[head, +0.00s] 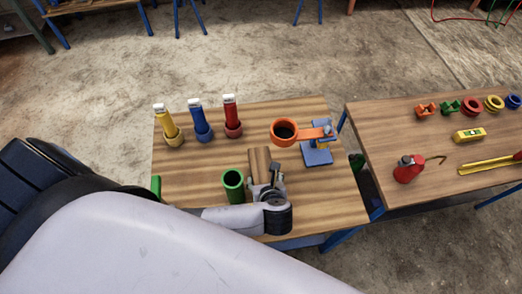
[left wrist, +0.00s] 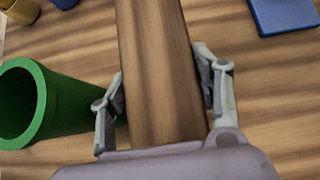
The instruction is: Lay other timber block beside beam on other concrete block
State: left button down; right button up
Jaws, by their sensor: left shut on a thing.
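A brown timber block (head: 259,163) is at the middle of the near wooden table. My left gripper (head: 266,188) is shut on it. In the left wrist view the timber block (left wrist: 158,60) runs lengthwise between the two fingers (left wrist: 163,95), one on each side. I cannot tell whether the block touches the tabletop or is just above it. No beam or concrete block can be made out in either view. My right gripper is not in view.
On the near table (head: 180,185), a green tube (head: 233,187) stands just left of the block. An orange ring holder (head: 285,132) on a blue base (head: 317,154) is to the right. Yellow, blue (head: 200,122) and red bottles stand behind. A second table (head: 385,165) holds a red oil can (head: 408,169).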

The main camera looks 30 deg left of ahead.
pick_arm(q)
jog(key=s+d, duration=0.1)
jog(key=s, duration=0.1)
jog(key=s+d, duration=0.3)
jog(key=s, duration=0.1)
jog(key=shift+d+r, duration=0.15)
jog(key=shift+d, duration=0.2)
